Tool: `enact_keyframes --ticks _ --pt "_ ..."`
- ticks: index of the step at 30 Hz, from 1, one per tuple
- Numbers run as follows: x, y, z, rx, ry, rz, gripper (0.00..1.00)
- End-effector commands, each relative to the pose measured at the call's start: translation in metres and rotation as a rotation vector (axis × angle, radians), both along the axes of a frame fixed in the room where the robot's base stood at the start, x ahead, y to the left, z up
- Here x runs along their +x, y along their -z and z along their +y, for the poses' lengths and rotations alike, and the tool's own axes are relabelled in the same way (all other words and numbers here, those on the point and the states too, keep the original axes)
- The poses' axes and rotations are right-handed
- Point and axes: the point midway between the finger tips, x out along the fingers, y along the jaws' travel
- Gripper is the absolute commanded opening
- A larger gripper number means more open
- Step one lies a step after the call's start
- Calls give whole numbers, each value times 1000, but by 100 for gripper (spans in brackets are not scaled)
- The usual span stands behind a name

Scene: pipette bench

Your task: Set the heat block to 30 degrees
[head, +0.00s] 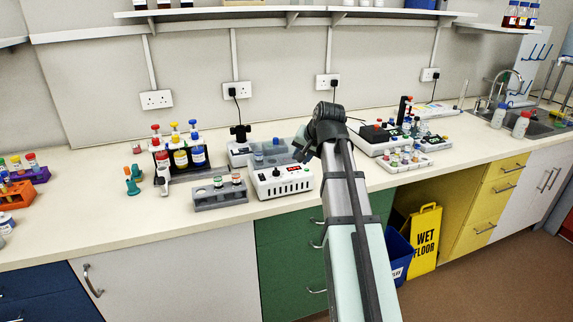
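The device that looks like the heat block is a white box (268,189) at the bench's front edge, near the middle of the head view. Its sloped top face carries a dark knob (276,173) and a small red display (293,168). The digits are too small to read. Its front has a row of dark slots. My gripper (301,152) is above the back right of this box, pointing down and to the left. It appears apart from the knob. The fingers are small and dark, and their opening cannot be made out.
A grey rack (219,195) with capped vials stands just left of the box. A grey bath-like unit (240,152) is behind it. A stand with coloured-top bottles (180,157) is farther left. Right of my arm stand a white instrument (372,147) and a vial tray (405,162).

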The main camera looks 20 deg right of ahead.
Motion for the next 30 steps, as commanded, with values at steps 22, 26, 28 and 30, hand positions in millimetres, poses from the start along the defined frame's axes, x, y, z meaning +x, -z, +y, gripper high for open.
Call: enact_keyframes --ticks 22,26,28,30 --pt "115 -38 -21 -80 -440 122 54" --pt "122 -42 -19 -137 -647 130 54" --pt "122 -45 -18 -173 -777 129 54" --pt "121 -46 -16 -206 -909 120 54"
